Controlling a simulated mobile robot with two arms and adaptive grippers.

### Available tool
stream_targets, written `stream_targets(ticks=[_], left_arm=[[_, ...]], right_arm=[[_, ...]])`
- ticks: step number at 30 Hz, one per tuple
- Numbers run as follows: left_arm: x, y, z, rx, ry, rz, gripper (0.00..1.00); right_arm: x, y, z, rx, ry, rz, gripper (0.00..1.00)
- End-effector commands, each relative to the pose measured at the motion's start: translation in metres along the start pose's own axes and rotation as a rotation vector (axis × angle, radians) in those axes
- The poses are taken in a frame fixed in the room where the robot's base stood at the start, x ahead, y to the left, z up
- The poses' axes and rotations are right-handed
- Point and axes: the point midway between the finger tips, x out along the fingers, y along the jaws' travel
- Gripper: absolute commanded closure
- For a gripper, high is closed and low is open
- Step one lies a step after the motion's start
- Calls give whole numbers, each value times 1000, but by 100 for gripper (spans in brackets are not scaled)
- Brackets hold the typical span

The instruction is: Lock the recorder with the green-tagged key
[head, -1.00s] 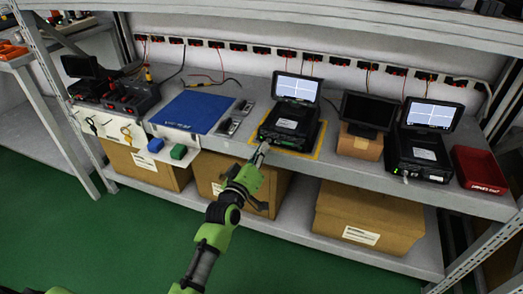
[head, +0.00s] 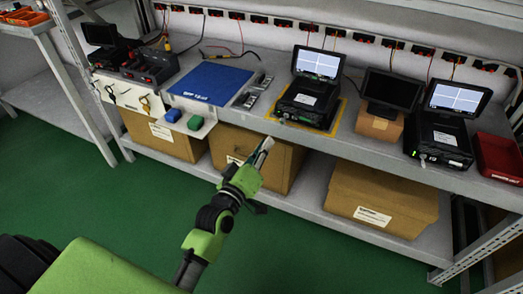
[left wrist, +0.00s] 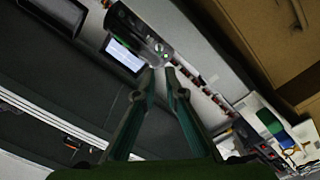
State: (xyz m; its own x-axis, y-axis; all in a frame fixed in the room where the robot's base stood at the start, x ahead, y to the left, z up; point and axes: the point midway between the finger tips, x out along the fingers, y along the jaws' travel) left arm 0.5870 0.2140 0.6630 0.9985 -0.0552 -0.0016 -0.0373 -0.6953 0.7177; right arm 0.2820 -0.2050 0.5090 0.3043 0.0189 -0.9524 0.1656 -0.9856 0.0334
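The recorder (head: 305,102) with a lit screen (head: 318,64) stands on the shelf in a yellow outline. A recorder (left wrist: 150,37) with a lit screen also shows beyond my fingertips in the left wrist view. A small green tag-like block (head: 195,122) lies at the shelf edge beside a blue one (head: 173,115); I cannot make out a key on it. My left gripper (head: 264,147) is in front of the shelf edge, below and left of the recorder, apart from it. In the left wrist view its fingers (left wrist: 160,75) are narrowly apart, with nothing visible between them. My right gripper is not in view.
A blue mat (head: 212,82) lies left of the recorder. A dark monitor (head: 392,90) on a box, a second recorder (head: 440,140) and a red bin (head: 499,157) stand to the right. Cardboard boxes (head: 378,200) fill the lower shelf. The green floor in front is clear.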

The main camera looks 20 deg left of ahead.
Motion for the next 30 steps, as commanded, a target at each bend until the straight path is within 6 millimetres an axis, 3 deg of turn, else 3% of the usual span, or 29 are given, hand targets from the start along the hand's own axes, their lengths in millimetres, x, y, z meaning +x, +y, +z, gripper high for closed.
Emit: stream_targets(ticks=[6, 23, 26, 30], left_arm=[[-18, 0, 0, -1, -1, 0, 90], [-20, 0, 2, 3, -6, -2, 90], [-25, -2, 13, 37, -56, -19, 90], [-49, -11, 51, 168, -236, -79, 90]], right_arm=[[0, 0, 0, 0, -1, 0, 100], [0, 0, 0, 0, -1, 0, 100], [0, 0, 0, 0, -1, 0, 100], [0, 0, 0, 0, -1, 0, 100]])
